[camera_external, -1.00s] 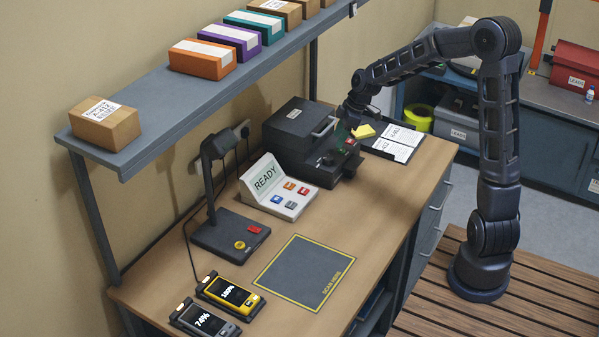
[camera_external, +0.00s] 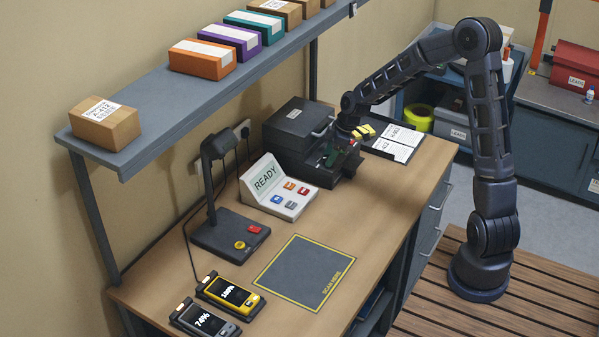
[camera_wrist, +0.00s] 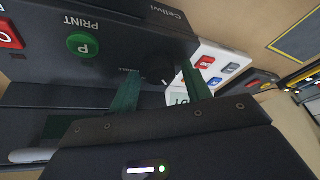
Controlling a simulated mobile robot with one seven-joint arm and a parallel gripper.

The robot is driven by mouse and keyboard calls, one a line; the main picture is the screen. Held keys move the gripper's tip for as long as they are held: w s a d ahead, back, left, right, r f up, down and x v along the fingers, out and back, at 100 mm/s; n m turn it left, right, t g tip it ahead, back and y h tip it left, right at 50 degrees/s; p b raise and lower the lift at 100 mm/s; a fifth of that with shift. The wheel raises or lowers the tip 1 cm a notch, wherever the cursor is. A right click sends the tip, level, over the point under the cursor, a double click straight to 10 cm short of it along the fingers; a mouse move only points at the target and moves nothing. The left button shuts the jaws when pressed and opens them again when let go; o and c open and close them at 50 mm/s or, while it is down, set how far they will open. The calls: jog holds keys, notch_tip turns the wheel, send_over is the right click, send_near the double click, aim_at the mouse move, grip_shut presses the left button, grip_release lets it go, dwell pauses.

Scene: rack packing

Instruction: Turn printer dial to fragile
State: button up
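The dark label printer (camera_external: 290,122) stands on the bench against the wall. Its front panel fills the upper left of the wrist view, with a green P button (camera_wrist: 83,45) marked PRINT and a red button (camera_wrist: 8,36). A black round dial (camera_wrist: 160,66) with a small white mark sits to the right of the green button. My gripper (camera_wrist: 159,70) is at the panel, its two green fingers spread on either side of the dial; a gap shows beside it. The lettering around the dial is mostly hidden or too small to read.
A white console (camera_external: 280,187) reading READY stands to the left of the printer. A scanner stand (camera_external: 229,230), a scan mat (camera_external: 304,272) and two handheld devices are nearer the front. A clipboard (camera_external: 393,143) lies right of the printer. A loaded shelf (camera_external: 170,117) runs above.

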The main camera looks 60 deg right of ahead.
jog(key=c, duration=0.7)
jog(key=shift+m, duration=0.4)
jog(key=m, duration=0.2)
jog(key=m+t+h, duration=0.1)
jog(key=m, duration=0.1)
jog(key=shift+a+h, duration=0.2)
jog(key=shift+h, duration=0.1)
jog(key=shift+s+a+m+h, duration=0.1)
jog(key=shift+m+h, duration=0.7)
jog(key=shift+m, duration=1.2)
jog(key=shift+a+m+h, duration=0.15)
jog(key=shift+m+h, duration=0.65)
jog(key=shift+m, duration=1.2)
jog(key=shift+m+g+h, duration=0.4)
jog(key=shift+m+h, duration=0.2)
jog(key=shift+m, duration=1.8)
